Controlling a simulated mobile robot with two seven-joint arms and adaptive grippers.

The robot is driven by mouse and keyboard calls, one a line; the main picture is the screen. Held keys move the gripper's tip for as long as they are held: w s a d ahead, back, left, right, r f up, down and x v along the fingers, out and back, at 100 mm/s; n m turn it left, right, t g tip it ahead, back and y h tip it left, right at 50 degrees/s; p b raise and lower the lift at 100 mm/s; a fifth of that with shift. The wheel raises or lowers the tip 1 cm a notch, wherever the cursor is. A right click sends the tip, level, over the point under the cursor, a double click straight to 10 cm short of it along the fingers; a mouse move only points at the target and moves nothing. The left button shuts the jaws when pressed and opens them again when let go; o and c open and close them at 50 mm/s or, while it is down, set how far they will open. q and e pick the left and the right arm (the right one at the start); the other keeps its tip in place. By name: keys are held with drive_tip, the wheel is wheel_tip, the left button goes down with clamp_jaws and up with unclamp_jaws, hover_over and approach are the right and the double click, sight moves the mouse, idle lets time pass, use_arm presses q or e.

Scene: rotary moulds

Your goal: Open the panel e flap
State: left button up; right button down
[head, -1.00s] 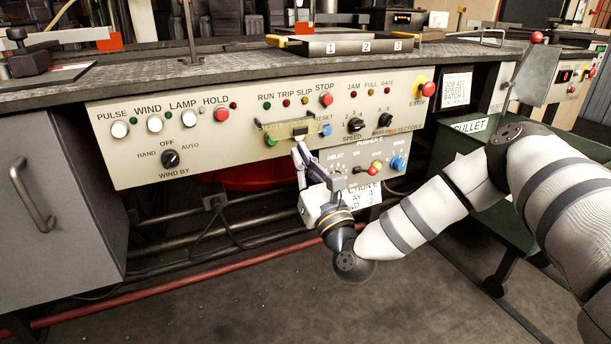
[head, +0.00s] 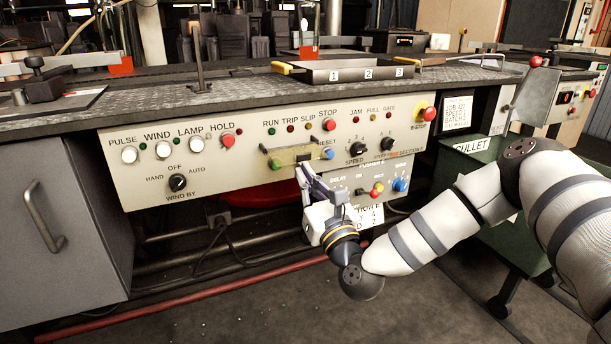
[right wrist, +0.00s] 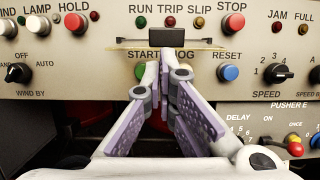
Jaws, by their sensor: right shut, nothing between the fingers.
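The flap (head: 292,157) is a clear, yellowish plate with a dark tab on the cream control panel (head: 235,180), around the START and JOG buttons. In the right wrist view the flap (right wrist: 205,45) shows as a thin, nearly edge-on strip, with its dark tab (right wrist: 166,37) in the middle. How far it is swung out is hard to tell. My right gripper (head: 304,170) is shut and empty, just below the tab. In the right wrist view its fingertips (right wrist: 167,55) point at the tab; whether they touch it is unclear. My left gripper is out of view.
Near the flap are a green button (right wrist: 143,72), a blue RESET button (right wrist: 228,72) and a red STOP button (right wrist: 233,24). The smaller Pusher E panel (head: 365,190) lies at lower right. The bench top (head: 230,95) overhangs above. A grey cabinet (head: 60,220) stands left.

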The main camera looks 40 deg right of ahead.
use_arm(q)
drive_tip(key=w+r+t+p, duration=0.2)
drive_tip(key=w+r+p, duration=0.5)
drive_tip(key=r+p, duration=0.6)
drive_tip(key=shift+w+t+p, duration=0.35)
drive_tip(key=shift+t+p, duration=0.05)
drive_tip(key=shift+p, duration=0.15)
use_arm(e)
wheel_tip(320, 180, up, 8)
drive_tip(key=g+y, duration=0.2)
drive_tip(key=g, duration=0.5)
drive_tip(key=shift+g, duration=0.3)
drive_tip(key=shift+w+d+r, duration=0.1)
drive_tip(key=shift+w+r, duration=0.1)
drive_tip(key=shift+w, duration=0.05)
